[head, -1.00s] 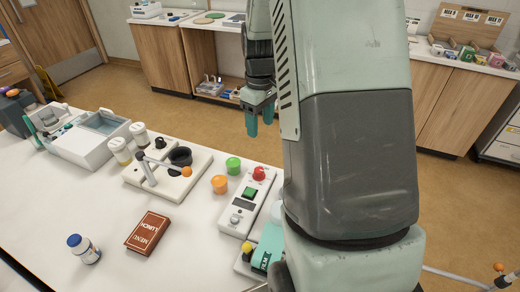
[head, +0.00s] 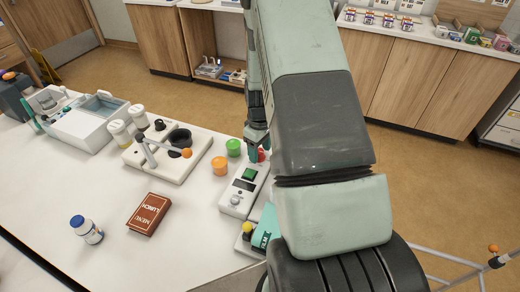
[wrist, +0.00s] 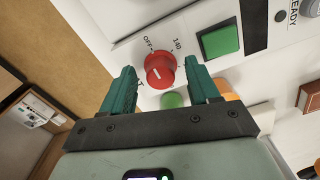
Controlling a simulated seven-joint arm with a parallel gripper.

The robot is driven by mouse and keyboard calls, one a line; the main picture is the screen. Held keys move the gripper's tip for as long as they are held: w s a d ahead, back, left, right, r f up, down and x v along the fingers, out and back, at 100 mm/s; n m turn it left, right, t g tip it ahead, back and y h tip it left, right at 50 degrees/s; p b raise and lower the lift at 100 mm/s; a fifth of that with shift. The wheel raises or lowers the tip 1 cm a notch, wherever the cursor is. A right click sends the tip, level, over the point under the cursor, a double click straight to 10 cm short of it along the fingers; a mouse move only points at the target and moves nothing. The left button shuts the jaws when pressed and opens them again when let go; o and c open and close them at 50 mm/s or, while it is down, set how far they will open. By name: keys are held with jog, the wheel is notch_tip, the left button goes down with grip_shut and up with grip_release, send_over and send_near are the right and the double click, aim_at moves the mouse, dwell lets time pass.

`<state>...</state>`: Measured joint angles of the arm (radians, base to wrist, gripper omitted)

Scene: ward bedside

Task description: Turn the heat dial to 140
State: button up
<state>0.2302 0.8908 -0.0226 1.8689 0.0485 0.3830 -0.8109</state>
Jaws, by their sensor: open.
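The red heat dial (wrist: 160,68) sits on a white panel in the wrist view, with a short white mark on its face. OFF and 140 are printed beside it; the mark does not clearly line up with 140. In the head view only part of the dial (head: 262,156) shows beside my gripper (head: 257,140), at the far end of the white control box (head: 235,203). In the wrist view my gripper (wrist: 160,84) is open, with its teal fingers to the left and right of the dial. I cannot tell whether they touch it.
A green button (wrist: 220,41) is close to the right finger in the wrist view. A green cup (head: 233,147) and an orange cup (head: 220,166) stand beside the box. A teal item (head: 265,228) lies at its near end.

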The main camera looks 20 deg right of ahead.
jog(key=shift+f, duration=0.15)
jog(key=shift+c, duration=0.2)
jog(key=c, duration=1)
jog(key=shift+m, duration=0.3)
jog(key=m, duration=0.5)
jog(key=shift+a, duration=0.1)
jog(key=m, duration=0.6)
